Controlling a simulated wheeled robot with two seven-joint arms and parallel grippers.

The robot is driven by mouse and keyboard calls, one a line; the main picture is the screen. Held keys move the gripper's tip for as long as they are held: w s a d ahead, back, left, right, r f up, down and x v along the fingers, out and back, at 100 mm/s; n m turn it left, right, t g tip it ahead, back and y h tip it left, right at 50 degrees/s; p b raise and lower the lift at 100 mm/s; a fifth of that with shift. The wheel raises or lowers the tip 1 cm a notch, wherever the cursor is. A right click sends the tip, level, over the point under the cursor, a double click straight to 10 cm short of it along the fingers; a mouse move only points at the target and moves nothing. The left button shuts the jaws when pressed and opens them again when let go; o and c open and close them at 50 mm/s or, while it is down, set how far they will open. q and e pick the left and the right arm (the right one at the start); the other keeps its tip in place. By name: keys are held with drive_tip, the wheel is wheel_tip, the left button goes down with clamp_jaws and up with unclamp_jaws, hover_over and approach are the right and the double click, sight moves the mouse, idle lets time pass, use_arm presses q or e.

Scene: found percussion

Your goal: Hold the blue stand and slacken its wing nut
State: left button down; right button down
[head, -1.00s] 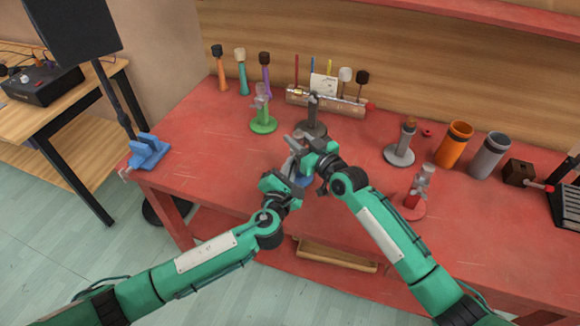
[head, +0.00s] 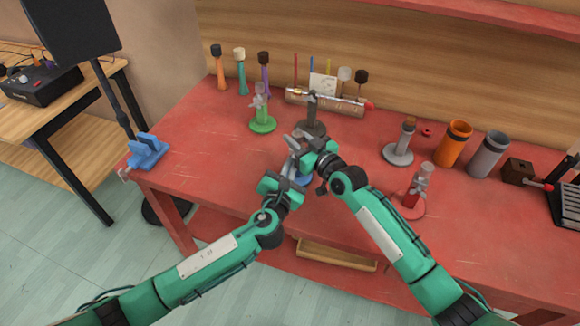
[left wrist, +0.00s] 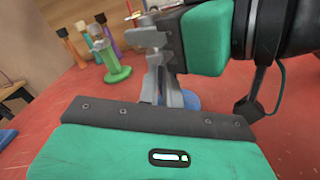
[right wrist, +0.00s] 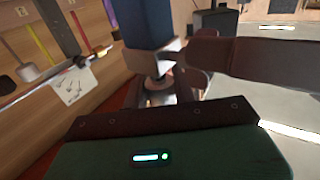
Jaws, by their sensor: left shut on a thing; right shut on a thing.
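The blue stand's round base (head: 303,181) shows partly between my two grippers near the table's front edge; it also shows in the left wrist view (left wrist: 191,100). Its grey post stands above the base and is mostly hidden by fingers. My left gripper (head: 291,170) is low at the stand, shut on its post. My right gripper (head: 297,147) is just above it, shut on the wing nut, which its fingers hide. The right wrist view shows the right fingers (right wrist: 180,72) closed beside a dark blue part (right wrist: 146,25).
A green stand (head: 262,122), a dark stand (head: 312,118), a grey stand (head: 399,153) and a red stand (head: 411,202) stand around on the red table (head: 215,165). A blue clamp-like block (head: 147,152) sits at the left corner. Orange and grey cups (head: 453,144) are right.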

use_arm(q)
drive_tip(key=c, duration=1.6)
unclamp_jaws()
drive_tip(key=v, duration=1.2)
drive_tip(key=shift+s, duration=0.1)
use_arm(e)
drive_tip(key=c, duration=1.1)
unclamp_jaws()
drive_tip(key=shift+o, duration=0.2)
